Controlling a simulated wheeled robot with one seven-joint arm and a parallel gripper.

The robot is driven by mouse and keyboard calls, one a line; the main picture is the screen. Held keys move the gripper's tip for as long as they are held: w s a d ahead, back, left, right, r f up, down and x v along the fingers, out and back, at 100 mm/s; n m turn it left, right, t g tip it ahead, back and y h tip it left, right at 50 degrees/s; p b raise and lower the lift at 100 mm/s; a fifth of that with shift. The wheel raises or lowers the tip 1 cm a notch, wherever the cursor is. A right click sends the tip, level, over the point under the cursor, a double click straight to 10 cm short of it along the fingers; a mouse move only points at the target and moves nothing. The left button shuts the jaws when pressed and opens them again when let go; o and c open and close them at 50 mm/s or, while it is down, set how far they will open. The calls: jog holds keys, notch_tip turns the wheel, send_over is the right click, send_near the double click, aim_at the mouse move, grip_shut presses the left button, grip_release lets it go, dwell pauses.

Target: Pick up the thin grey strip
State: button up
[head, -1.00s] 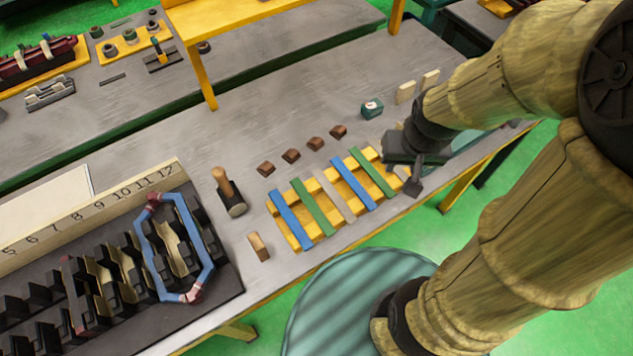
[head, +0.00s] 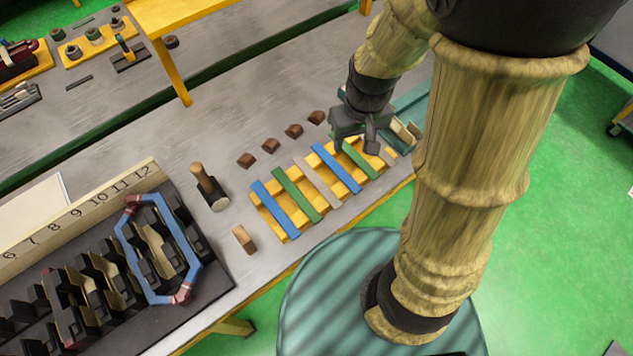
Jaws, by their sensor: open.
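A thin grey strip (head: 318,182) lies across the yellow rack (head: 346,197), between a green strip (head: 298,194) and a blue strip (head: 336,168). Another blue strip (head: 275,209) lies at the rack's left end. A second green strip (head: 360,159) lies toward the right end, partly behind my gripper. A pale piece, perhaps another grey strip, shows at the far right end; it is too small to tell. My gripper (head: 354,146) is open and empty, over the right part of the rack, to the upper right of the middle grey strip. Its height above the strips is unclear.
Several brown blocks (head: 270,146) line the table behind the rack. Further left is a black slotted fixture with a blue coil (head: 127,239). The yellow shelf leg (head: 172,72) rises behind.

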jog(key=w+a+f+n+g+b, duration=0.1)
jog(key=w+a+f+n, duration=0.2)
jog(key=a, duration=0.3)
jog(key=shift+w+a+f+n, duration=0.15)
jog(key=shift+a+f+n, duration=0.25)
jog(key=shift+f, duration=0.2)
jog(key=shift+f, duration=0.1)
jog(key=b, duration=0.1)
send_over(317, 181)
jog(key=f, duration=1.1)
jog(key=shift+d+f, duration=0.3)
jog(key=shift+f, duration=0.2)
jog(key=f, duration=0.5)
jog(key=shift+a+f+b, duration=0.15)
jog(key=shift+a+b, duration=0.15)
jog(key=shift+a, duration=0.05)
